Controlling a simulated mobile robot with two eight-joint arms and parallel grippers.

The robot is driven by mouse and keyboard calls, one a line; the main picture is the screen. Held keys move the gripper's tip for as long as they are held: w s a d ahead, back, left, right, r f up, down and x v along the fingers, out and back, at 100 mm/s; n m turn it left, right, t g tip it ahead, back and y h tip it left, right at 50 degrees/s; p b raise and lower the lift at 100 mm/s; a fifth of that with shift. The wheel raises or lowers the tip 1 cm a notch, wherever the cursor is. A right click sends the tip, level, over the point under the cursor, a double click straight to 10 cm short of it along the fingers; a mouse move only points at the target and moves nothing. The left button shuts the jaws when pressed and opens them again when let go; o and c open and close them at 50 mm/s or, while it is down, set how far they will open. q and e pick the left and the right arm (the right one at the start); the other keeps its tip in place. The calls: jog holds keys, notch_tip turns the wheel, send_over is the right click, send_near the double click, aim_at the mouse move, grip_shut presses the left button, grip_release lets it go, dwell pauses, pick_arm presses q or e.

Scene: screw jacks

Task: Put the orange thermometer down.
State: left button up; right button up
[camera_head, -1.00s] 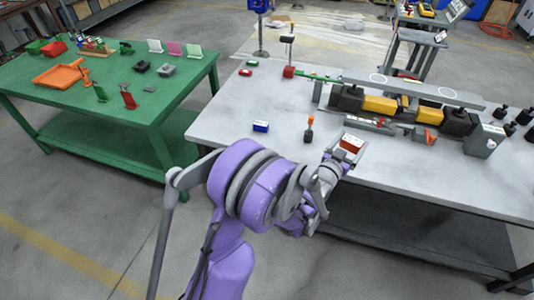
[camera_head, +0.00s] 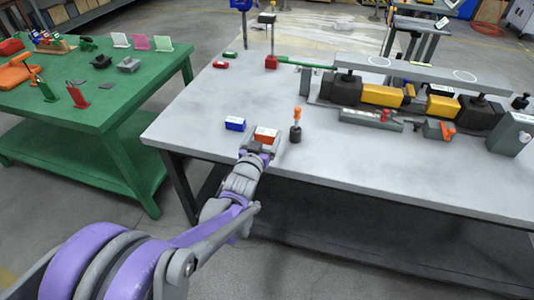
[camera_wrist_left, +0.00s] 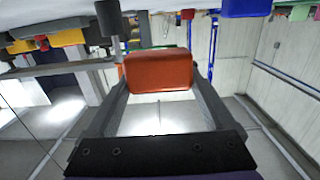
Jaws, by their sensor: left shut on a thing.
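The orange thermometer (camera_head: 266,133) is a small box with a pale label on top. My left gripper (camera_head: 263,141) is shut on it near the front edge of the grey table (camera_head: 350,165). In the left wrist view the orange thermometer (camera_wrist_left: 158,72) sits between the two fingers of my left gripper (camera_wrist_left: 160,85). I cannot tell whether its underside touches the tabletop. My right gripper is not in view.
A blue box (camera_head: 235,124) stands just left of the orange thermometer. A dark tool with an orange top (camera_head: 296,122) stands close on its right. A long fixture with yellow blocks (camera_head: 383,96) fills the back right. The tabletop at front right is clear.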

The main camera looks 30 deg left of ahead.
pick_arm(q)
jog(key=shift+f+b, duration=0.85)
jog(key=shift+f, duration=2.2)
jog(key=shift+f, duration=0.15)
jog(key=o, duration=1.3)
jog(key=shift+c, duration=0.2)
